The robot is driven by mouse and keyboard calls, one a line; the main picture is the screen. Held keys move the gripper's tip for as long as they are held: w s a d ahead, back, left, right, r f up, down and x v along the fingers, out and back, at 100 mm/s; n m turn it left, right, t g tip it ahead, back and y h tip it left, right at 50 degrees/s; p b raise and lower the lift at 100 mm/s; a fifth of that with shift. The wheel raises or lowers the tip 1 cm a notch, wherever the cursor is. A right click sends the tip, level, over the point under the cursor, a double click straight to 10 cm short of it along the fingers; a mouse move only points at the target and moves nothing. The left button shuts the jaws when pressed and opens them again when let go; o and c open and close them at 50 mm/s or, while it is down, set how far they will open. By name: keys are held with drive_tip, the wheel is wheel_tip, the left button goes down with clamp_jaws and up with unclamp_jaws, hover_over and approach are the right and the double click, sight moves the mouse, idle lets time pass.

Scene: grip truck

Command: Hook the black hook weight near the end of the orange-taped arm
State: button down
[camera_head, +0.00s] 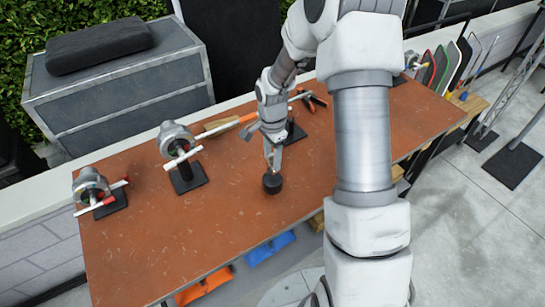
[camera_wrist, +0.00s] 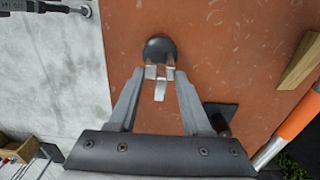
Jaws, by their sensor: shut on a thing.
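The black hook weight (camera_head: 272,184) hangs below or stands under my gripper (camera_head: 272,158) over the table's middle. I cannot tell whether it touches the tabletop. In the wrist view the round black weight (camera_wrist: 160,46) is just beyond my gripper's fingertips (camera_wrist: 158,75), which are shut on its metal hook part. The orange-taped arm (camera_head: 248,118) is behind my gripper, to its left, and my arm partly hides its stand. In the wrist view an orange-taped bar (camera_wrist: 301,116) shows at right, apart from the weight.
Two more clamp stands, a middle one (camera_head: 178,145) and one at left (camera_head: 92,187), stand on black bases on the brown table (camera_head: 225,230). The front of the table is clear. A grey case (camera_head: 120,90) is beyond the back wall.

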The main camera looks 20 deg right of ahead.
drive_tip(key=shift+w+a+b, duration=0.1)
drive_tip(key=shift+w+a, duration=0.1)
drive_tip(key=shift+w, duration=0.6)
drive_tip(key=shift+w+a+b, duration=0.15)
drive_tip(key=shift+w+a, duration=0.1)
drive_tip(key=shift+w, duration=0.55)
drive_tip(key=shift+w+a+b, duration=0.1)
drive_tip(key=shift+w+a, duration=0.1)
drive_tip(key=shift+w, duration=0.6)
drive_tip(key=shift+r, duration=0.15)
drive_tip(key=shift+r+p, duration=0.5)
drive_tip(key=shift+r, duration=0.4)
wheel_tip(320, 180, up, 12)
drive_tip(key=p, duration=0.6)
